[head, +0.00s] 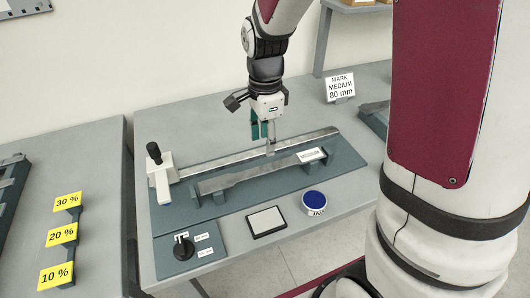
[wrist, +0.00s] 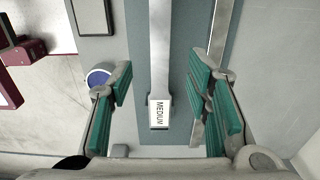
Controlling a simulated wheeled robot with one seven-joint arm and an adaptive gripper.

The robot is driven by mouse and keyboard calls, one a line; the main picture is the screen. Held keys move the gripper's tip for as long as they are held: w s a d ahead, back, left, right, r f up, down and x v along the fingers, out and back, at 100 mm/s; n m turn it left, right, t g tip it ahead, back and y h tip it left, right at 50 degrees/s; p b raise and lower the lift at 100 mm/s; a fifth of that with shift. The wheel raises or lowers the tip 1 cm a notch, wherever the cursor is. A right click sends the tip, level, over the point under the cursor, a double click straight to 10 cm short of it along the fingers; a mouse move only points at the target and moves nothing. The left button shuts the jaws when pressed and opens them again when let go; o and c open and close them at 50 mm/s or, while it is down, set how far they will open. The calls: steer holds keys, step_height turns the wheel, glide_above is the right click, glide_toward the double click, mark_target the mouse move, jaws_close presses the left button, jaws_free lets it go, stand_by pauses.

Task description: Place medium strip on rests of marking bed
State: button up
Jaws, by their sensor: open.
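The medium strip (head: 245,177) is a long grey metal bar with wide ends and a white MEDIUM label at its right end. It lies lengthwise on the raised supports of the blue-grey marking bed (head: 345,158), in front of a long metal rail. The rests under it are mostly hidden. My gripper (head: 265,132) is above the bed, pointing down, its green-padded fingers open and empty. In the wrist view the strip (wrist: 158,50) runs between the spread fingers (wrist: 160,82), with the label near the bottom; the fingers appear apart from it.
A metal rail (head: 215,163) with a white-and-black handled slider (head: 160,170) runs behind the strip. A blue ink pad (head: 314,201), a white pad (head: 266,222) and a knob box (head: 185,247) stand in front. A "MARK MEDIUM 80 mm" sign (head: 340,86) stands behind.

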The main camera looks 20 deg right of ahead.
steer(key=s+r+n+t, duration=0.2)
steer(key=s+r+n, duration=0.65)
steer(key=r, duration=0.45)
steer(key=s+r+n+t, duration=0.2)
steer(key=s+n+t, duration=0.1)
steer(key=s+n, duration=0.6)
steer(key=shift+s+d+r, duration=0.15)
steer(key=shift+s+r, duration=0.25)
steer(key=shift+s, duration=0.3)
steer(key=shift+d+n, duration=0.1)
steer(key=shift+n, duration=0.15)
